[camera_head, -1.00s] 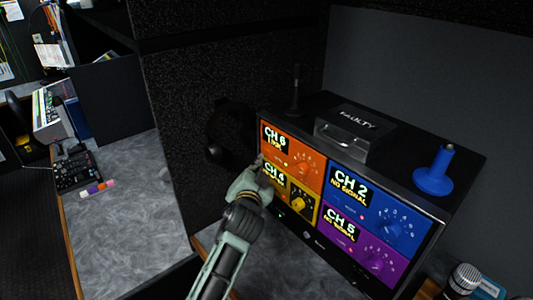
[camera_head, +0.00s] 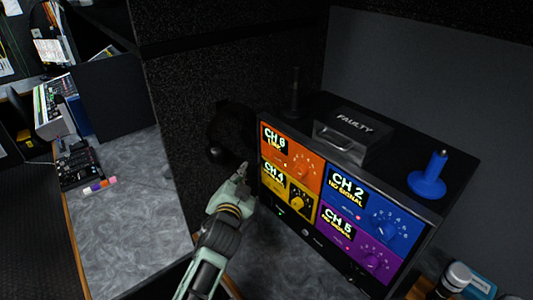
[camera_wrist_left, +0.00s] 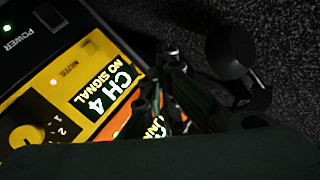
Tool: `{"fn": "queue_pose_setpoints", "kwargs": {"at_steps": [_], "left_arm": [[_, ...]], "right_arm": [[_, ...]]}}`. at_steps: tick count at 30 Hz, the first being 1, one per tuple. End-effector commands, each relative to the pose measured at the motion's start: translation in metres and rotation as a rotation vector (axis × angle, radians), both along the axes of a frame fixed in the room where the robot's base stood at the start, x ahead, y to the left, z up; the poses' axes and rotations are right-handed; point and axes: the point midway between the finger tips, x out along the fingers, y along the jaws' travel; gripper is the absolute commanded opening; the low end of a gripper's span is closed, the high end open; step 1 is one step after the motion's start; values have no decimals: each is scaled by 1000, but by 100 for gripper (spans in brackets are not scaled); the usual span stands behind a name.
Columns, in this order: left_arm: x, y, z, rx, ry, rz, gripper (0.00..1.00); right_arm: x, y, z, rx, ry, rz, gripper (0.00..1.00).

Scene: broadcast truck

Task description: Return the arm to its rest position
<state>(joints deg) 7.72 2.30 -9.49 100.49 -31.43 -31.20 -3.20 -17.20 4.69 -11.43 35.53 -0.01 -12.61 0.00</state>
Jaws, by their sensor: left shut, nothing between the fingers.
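My left gripper (camera_head: 241,169) is shut and empty in the head view. It is in front of the left edge of the monitor (camera_head: 345,267), apart from it as far as I can tell. The monitor shows an orange CH 6 panel (camera_head: 309,157), a yellow CH 4 panel (camera_head: 271,184), a blue CH 2 panel (camera_head: 391,206) and a purple CH 5 panel (camera_head: 345,244), with knobs. In the left wrist view my left gripper (camera_wrist_left: 178,118) overlaps the picture of the orange panel beside the yellow CH 4 panel (camera_wrist_left: 60,85). My right gripper is not in view.
Black headphones (camera_head: 231,125) hang on the dark wall left of the monitor. A case marked FAULTY (camera_head: 352,133) and a blue stand (camera_head: 428,180) are on top of the monitor. A grey desk (camera_head: 130,220) lies at left.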

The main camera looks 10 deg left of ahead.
Motion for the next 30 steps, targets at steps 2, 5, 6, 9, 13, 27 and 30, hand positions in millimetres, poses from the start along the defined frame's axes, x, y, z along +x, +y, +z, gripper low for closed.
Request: {"fn": "queue_pose_setpoints", "kwargs": {"at_steps": [2,5,6,9,13,27,30], "left_arm": [[-1,0,-1,-2,4,2,0],[-13,5,-14,-25,44,18,0],[-24,8,-23,-47,76,30,0],[-64,17,-56,-120,199,75,0],[-140,22,-103,-234,413,134,0],[-337,2,-152,-431,934,195,0],[-365,-3,-152,-448,1006,196,0]], "right_arm": [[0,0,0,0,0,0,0],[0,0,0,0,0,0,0],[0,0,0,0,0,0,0],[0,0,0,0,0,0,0],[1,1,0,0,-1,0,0],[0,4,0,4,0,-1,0],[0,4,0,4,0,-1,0]]}}
